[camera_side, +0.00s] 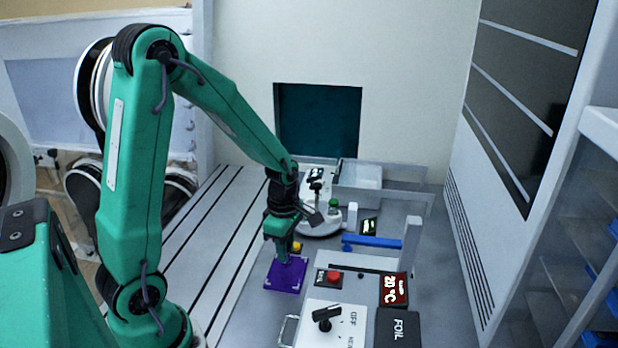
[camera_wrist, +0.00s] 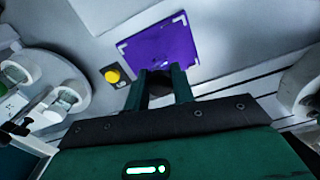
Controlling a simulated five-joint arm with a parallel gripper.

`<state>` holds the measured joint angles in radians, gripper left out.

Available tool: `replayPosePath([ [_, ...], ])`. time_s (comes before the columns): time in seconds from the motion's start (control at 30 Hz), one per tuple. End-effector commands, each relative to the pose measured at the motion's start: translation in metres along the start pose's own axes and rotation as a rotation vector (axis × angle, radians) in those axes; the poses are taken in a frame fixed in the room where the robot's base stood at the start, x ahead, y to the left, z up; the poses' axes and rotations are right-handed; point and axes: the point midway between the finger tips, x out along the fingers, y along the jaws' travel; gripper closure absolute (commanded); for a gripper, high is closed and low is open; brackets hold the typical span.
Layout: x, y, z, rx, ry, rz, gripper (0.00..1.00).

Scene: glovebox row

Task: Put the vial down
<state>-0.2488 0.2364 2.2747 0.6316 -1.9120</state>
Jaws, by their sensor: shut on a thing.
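My gripper (camera_side: 283,252) points down over a purple mat (camera_side: 284,281) with pale corner marks. In the wrist view my gripper (camera_wrist: 162,82) is shut on the vial (camera_wrist: 156,86), whose dark top shows between the two fingers. Most of the vial is hidden by the fingers. The mat (camera_wrist: 160,38) lies just past the fingertips in the wrist view. I cannot tell whether the vial's base touches the mat.
A yellow button (camera_side: 297,247) is close beside the mat. A red button box (camera_side: 333,277), a panel with a black knob (camera_side: 326,314) and a temperature display (camera_side: 394,289) stand to the right. Slotted floor (camera_side: 205,250) at left is clear.

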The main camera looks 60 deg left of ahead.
Motion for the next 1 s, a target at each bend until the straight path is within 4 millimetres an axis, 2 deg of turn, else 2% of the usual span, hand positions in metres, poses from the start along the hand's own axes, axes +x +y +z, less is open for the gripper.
replayPosePath([
  [0.2, 0.019, 0.0, 0.0, 0.0, 0.001, -0.002, 0.97],
  [0.7, 0.023, 0.0, 0.0, 0.0, 0.0, 0.0, 0.97],
  [0.73, 0.023, 0.0, 0.0, 0.0, 0.0, 0.001, 0.72],
  [0.8, 0.023, 0.0, 0.0, 0.0, 0.0, 0.001, 0.58],
  [0.83, 0.023, 0.0, 0.0, 0.0, 0.0, 0.001, 0.54],
  [1.0, 0.023, 0.0, 0.0, 0.0, 0.0, 0.001, 0.54],
])
